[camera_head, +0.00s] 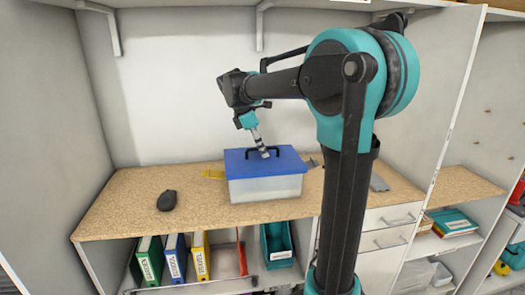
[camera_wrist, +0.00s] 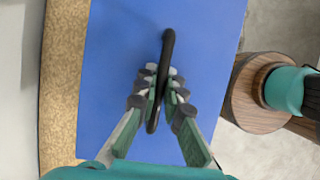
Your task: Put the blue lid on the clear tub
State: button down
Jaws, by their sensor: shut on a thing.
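The blue lid (camera_head: 281,161) sits over the top of the clear tub (camera_head: 266,190) on the wooden counter in the head view. The lid seems to rest on the rim, and I cannot tell whether it is fully seated. Its black handle (camera_head: 248,154) stands up from the top. My gripper (camera_head: 264,154) reaches down to the handle. In the wrist view the fingers (camera_wrist: 161,97) are shut on the black handle (camera_wrist: 168,50), with the blue lid (camera_wrist: 115,60) filling most of the picture below. The tub is hidden there.
A dark mouse-like object (camera_head: 167,201) lies on the counter (camera_head: 120,212) left of the tub. Binders (camera_head: 174,258) and a teal bin (camera_head: 277,245) stand on the shelf below. The counter's left part is mostly clear.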

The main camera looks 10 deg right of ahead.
jog(key=shift+f, duration=0.1)
jog(key=c, duration=1.6)
grip_release()
jog(key=shift+c, duration=0.2)
jog(key=v, duration=1.2)
